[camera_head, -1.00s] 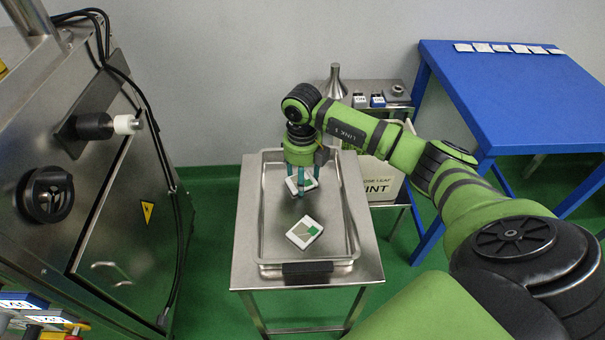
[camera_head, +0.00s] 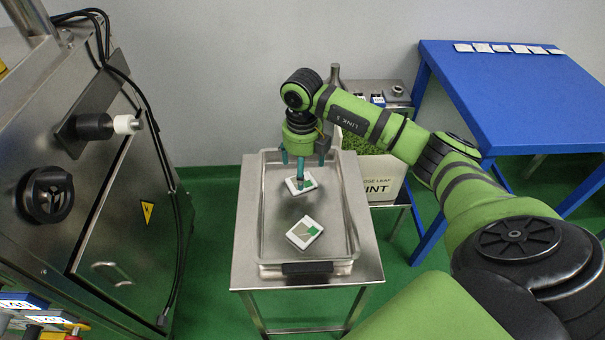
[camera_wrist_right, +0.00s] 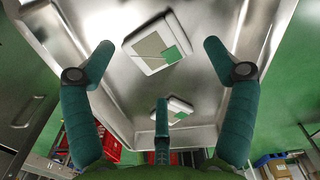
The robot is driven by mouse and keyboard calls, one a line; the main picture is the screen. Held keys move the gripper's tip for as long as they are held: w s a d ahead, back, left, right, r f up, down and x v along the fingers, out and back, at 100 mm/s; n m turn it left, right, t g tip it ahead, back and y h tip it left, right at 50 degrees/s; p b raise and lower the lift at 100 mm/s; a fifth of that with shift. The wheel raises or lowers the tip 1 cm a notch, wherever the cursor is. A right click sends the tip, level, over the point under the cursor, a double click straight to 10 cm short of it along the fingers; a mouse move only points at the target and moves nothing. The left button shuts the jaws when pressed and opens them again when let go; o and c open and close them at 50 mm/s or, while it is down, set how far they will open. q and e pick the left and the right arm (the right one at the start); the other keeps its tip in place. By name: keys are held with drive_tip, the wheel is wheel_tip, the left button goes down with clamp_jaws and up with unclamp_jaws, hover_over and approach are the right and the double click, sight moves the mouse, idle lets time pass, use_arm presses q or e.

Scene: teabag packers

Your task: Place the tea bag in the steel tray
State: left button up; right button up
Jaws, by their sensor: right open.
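The steel tray (camera_head: 268,215) lies on a small steel table. Two square white tea bags with green and grey prints are in it. The front tea bag (camera_head: 304,233) lies at an angle near the tray's front. The rear tea bag (camera_head: 293,188) lies behind it, partly covered by a finger of my right gripper (camera_head: 302,170). That gripper points down just above the rear bag, its fingers spread and empty. In the right wrist view, one tea bag (camera_wrist_right: 156,46) shows between two spread fingers and the other tea bag (camera_wrist_right: 181,109) shows beside the third finger. My left gripper is out of view.
A steel machine (camera_head: 110,200) with knobs stands at the left. A blue table (camera_head: 520,100) at the right holds a row of several packets (camera_head: 505,48). A carton (camera_head: 380,175) stands behind my right arm. The tray's front left part is bare.

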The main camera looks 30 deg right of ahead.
wheel_tip(320, 180, up, 9)
drive_tip(key=shift+f, duration=0.1)
idle(0.4)
